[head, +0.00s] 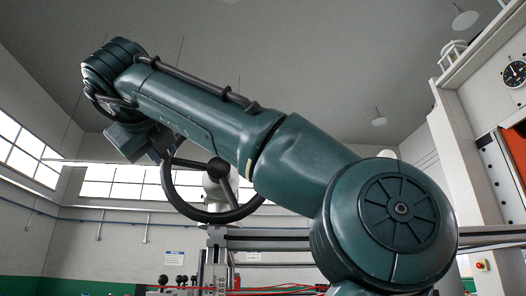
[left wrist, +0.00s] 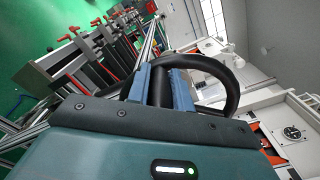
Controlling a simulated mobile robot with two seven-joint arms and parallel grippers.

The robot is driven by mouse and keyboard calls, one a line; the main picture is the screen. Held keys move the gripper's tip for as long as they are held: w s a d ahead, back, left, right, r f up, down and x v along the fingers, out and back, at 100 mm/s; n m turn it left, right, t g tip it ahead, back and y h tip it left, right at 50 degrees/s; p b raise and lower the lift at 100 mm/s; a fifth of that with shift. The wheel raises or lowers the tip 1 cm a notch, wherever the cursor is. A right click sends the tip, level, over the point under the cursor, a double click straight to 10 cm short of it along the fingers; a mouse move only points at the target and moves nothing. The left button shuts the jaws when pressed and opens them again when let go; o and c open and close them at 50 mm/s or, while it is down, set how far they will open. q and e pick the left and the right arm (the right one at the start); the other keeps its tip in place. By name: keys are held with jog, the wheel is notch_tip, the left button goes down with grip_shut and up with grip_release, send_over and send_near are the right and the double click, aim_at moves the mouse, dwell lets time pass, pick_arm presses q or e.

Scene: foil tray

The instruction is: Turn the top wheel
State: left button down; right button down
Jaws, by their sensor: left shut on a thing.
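The wheel (head: 200,215) is a black ring with spokes, in the middle left of the head view, and my arm's forearm hides its upper right part. The wheel's rim also shows in the left wrist view (left wrist: 235,82), curving to the right behind the fingers. My left gripper (head: 163,148) is at the wheel's left side. In the left wrist view, its two blue fingers (left wrist: 161,88) are shut on a black part of the wheel, which passes between them. My right gripper is in neither view.
A grey metal post (head: 215,262) and rails stand under the wheel. Red-tipped levers and dark bars (left wrist: 95,50) lie to the left in the left wrist view. A white cabinet with a round gauge (head: 515,73) and an orange panel stands at the right.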

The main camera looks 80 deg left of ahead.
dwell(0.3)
pick_arm(q)
jog(key=c, duration=1.3)
grip_release()
jog(key=shift+o, duration=0.2)
jog(key=d, duration=1.3)
jog(key=shift+s, duration=0.45)
jog(key=shift+d, duration=0.1)
